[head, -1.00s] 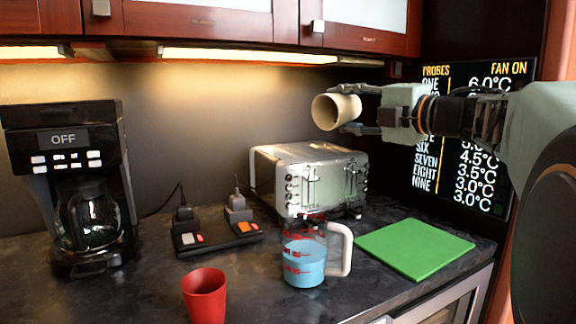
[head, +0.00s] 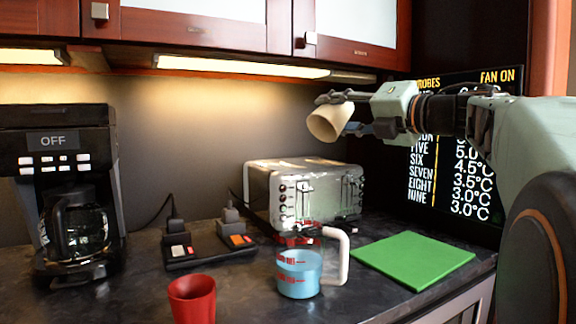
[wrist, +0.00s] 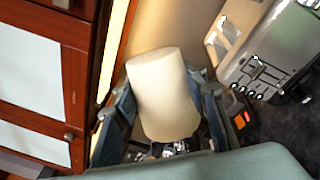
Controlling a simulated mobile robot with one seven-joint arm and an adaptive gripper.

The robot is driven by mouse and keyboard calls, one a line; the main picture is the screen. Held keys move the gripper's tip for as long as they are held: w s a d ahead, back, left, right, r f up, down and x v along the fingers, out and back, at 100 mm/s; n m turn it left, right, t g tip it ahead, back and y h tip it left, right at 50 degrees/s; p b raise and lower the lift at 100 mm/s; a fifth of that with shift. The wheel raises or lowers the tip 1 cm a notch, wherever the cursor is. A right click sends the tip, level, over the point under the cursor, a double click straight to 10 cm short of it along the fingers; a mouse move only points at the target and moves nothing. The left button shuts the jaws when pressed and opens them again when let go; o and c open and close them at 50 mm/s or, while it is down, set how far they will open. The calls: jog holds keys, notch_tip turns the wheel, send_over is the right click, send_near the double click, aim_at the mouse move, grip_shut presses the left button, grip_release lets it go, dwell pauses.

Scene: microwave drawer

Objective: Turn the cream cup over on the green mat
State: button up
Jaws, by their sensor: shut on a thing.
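The cream cup (head: 328,123) is held in the air by my gripper (head: 345,114), high above the toaster. The cup is tilted, with its open mouth pointing down and to the left in the head view. In the wrist view the cup (wrist: 163,95) sits between the two fingers of my gripper (wrist: 165,108), which are shut on it from both sides. The green mat (head: 414,261) lies flat and bare on the counter, below and to the right of the cup.
A measuring jug (head: 300,273) with blue liquid stands left of the mat. A steel toaster (head: 305,192) stands behind it. A red cup (head: 192,300), a switch block (head: 209,249) and a coffee maker (head: 62,190) are further left. Cabinets (head: 240,18) hang above.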

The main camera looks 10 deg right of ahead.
jog(key=shift+f+n+b, duration=0.3)
jog(key=shift+n+b, duration=0.7)
jog(key=shift+b, duration=0.25)
jog(key=n+b, duration=0.2)
jog(key=shift+n, duration=0.4)
jog(key=shift+r+n, duration=0.35)
jog(key=shift+n, duration=0.35)
jog(key=n, duration=0.6)
